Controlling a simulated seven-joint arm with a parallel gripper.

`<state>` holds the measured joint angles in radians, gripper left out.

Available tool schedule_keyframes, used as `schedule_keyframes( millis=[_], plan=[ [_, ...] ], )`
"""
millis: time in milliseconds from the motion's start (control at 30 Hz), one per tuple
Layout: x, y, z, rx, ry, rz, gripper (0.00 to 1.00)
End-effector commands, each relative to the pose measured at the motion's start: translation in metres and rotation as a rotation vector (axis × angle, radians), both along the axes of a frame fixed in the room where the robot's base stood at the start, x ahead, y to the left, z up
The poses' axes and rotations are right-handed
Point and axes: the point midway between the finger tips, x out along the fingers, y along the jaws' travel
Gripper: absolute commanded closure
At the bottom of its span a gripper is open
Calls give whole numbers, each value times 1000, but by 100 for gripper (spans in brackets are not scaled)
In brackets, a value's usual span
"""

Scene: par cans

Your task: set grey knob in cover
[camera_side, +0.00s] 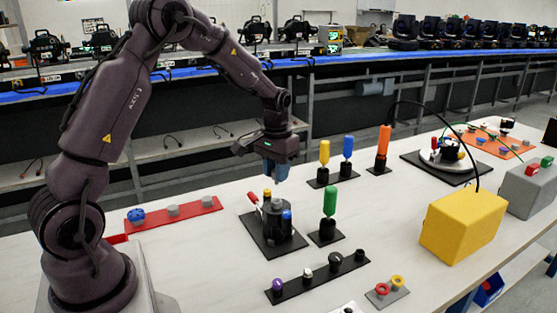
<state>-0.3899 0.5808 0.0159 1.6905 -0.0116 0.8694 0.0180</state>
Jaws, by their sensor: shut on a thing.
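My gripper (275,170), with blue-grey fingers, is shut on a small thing. The fingers hide most of it, and I cannot make out its colour or shape. The gripper hangs above a dark grey rounded assembly (270,222) on a black square plate (262,241), clearly apart from it. This assembly may be the one with the cover. Small red-white, yellow and blue parts stand on and around it. Two grey knob-like pieces (173,210) (207,201) sit on a red strip at the left, beside a blue knob (136,215).
A green-handled piece (329,203) stands right of the assembly; yellow (324,154), blue (347,150) and orange (383,142) ones stand behind. A black strip (320,277) with several knobs lies in front. A yellow box (462,228) with a cable stands at the right.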

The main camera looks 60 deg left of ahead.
Motion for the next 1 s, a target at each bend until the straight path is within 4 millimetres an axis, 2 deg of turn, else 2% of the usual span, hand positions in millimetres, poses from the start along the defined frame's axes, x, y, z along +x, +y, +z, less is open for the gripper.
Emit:
schedule_keyframes(
  millis=[600,1000],
  plan=[
    [0,0,-49,-1,2,0,90],
    [0,0,-55,0,1,0,90]
  ],
)
